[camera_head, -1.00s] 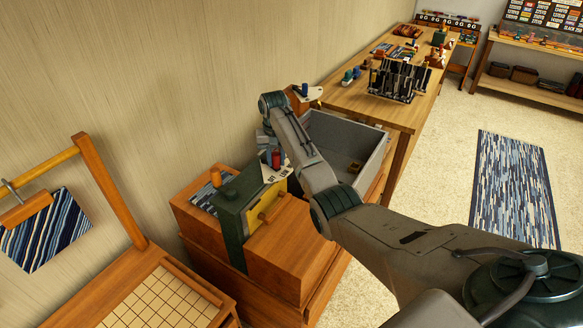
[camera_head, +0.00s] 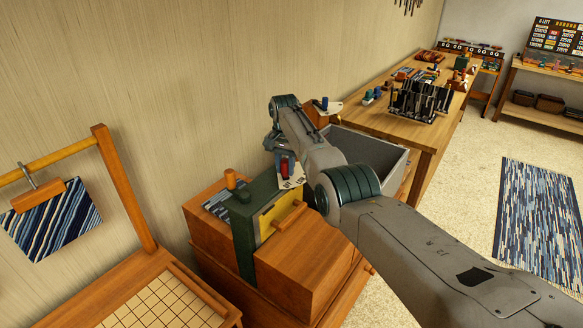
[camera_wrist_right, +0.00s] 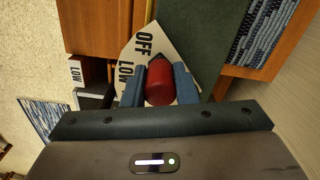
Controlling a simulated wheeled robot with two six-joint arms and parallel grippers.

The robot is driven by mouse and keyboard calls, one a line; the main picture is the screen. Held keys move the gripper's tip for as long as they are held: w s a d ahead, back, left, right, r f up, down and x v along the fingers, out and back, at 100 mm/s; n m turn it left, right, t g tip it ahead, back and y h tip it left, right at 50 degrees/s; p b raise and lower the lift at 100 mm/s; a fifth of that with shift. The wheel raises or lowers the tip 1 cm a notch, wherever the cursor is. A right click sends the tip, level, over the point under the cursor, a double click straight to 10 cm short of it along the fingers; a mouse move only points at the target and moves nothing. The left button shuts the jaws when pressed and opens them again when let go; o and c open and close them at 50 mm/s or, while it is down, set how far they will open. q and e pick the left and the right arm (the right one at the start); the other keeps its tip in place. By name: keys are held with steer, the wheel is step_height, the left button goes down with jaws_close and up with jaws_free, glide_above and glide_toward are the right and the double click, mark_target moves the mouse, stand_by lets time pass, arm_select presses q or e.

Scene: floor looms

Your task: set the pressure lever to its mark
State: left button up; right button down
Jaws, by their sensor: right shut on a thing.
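The pressure lever's red knob (camera_head: 285,168) stands over a pale dial plate (camera_head: 292,181) on the green frame (camera_head: 243,238) of a wooden box. My right gripper (camera_head: 283,158) reaches down to the knob; my arm partly hides it. In the right wrist view, the two blue fingers (camera_wrist_right: 160,87) are shut on the red knob (camera_wrist_right: 160,82), one on each side. The dial plate (camera_wrist_right: 133,54) there reads OFF and LOW; the rest of it is covered by the gripper. A dark tip shows beside the knob, but I cannot tell which mark it meets. My left gripper is out of view.
A grey open bin (camera_head: 385,155) stands behind my arm, with a long wooden table (camera_head: 372,119) beyond it. A wooden loom stand (camera_head: 122,190) with a striped cloth (camera_head: 55,222) is at the left. Carpet (camera_head: 480,190) lies open at the right.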

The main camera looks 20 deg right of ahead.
stand_by(0.4)
steer(key=c, duration=1.1)
jaws_free()
steer(key=shift+w, duration=0.1)
steer(key=shift+c, duration=0.2)
step_height(320, 180, up, 10)
steer(key=b, duration=0.3)
steer(key=shift+f, duration=0.1)
steer(key=shift+r, duration=0.45)
